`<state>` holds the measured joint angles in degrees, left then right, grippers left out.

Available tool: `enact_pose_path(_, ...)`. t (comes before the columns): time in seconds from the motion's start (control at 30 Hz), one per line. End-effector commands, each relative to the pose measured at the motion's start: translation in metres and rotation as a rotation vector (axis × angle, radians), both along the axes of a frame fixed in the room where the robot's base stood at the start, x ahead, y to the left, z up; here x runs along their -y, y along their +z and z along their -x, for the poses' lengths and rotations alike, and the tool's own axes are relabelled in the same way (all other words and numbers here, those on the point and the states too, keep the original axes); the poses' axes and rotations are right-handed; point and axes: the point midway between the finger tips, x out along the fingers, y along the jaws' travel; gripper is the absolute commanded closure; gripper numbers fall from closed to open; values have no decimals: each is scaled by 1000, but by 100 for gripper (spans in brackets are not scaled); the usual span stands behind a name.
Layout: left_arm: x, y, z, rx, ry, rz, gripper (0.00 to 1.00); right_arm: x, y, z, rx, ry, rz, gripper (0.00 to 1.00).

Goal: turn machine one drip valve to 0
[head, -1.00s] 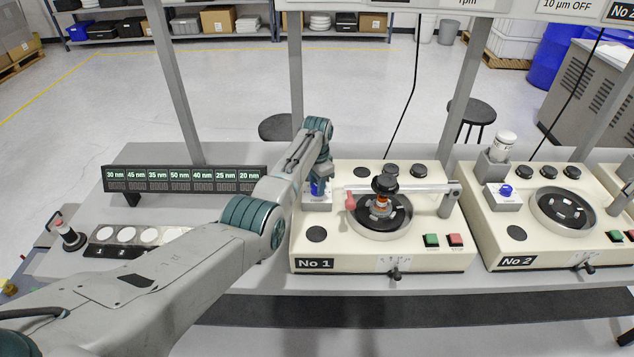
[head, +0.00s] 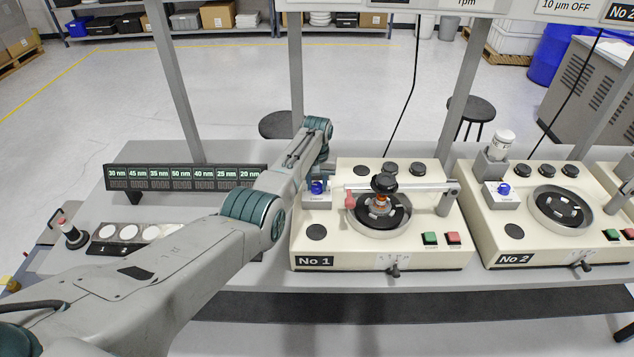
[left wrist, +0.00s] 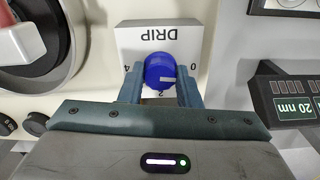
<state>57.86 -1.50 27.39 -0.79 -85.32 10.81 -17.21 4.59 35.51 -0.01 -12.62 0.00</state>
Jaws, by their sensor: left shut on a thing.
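Machine No 1 (head: 315,262) is cream-coloured, with a white drip valve block (head: 317,202) at its back left corner. The block carries a blue knob (head: 317,187). In the left wrist view the block (left wrist: 132,40) reads DRIP upside down, with 4 at left, 2 below and 0 at right. My left gripper (left wrist: 161,88) is shut on the blue knob (left wrist: 158,66), one finger on each side. A pale pointer line on the knob lies towards the right, near the 0 side. In the head view my left gripper (head: 321,180) is mostly hidden behind its wrist.
Machine No 1's round plate (head: 372,228) with a black-topped holder and swing arm (head: 420,187) is right of the valve. Machine No 2 (head: 520,262) stands further right. A display strip (head: 185,178) and sample tray (head: 130,235) lie left. A post (head: 296,70) rises behind.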

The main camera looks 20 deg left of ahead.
Motion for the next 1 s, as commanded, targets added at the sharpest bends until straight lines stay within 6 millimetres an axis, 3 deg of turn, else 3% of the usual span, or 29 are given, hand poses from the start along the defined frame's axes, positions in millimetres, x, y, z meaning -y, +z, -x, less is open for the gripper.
enact_pose_path(0.3, -1, 3, -2, 6, 112, -1, 93, -1, 2, 0, 0, -1, -1, 100)
enact_pose_path(0.83, -1, 3, -2, 7, 132, 0, 93, -1, 2, 0, 1, 0, -1, 100)
enact_pose_path(0.87, -1, 3, -2, 7, 132, 0, 64, -1, 2, 0, 1, 0, -1, 100)
enact_pose_path(0.93, -1, 3, -2, 6, 131, 0, 50, -1, 2, 0, 1, 0, -1, 100)
enact_pose_path(1.0, 0, 2, -2, 5, 131, 0, 48, -1, 2, 0, 1, 0, -1, 100)
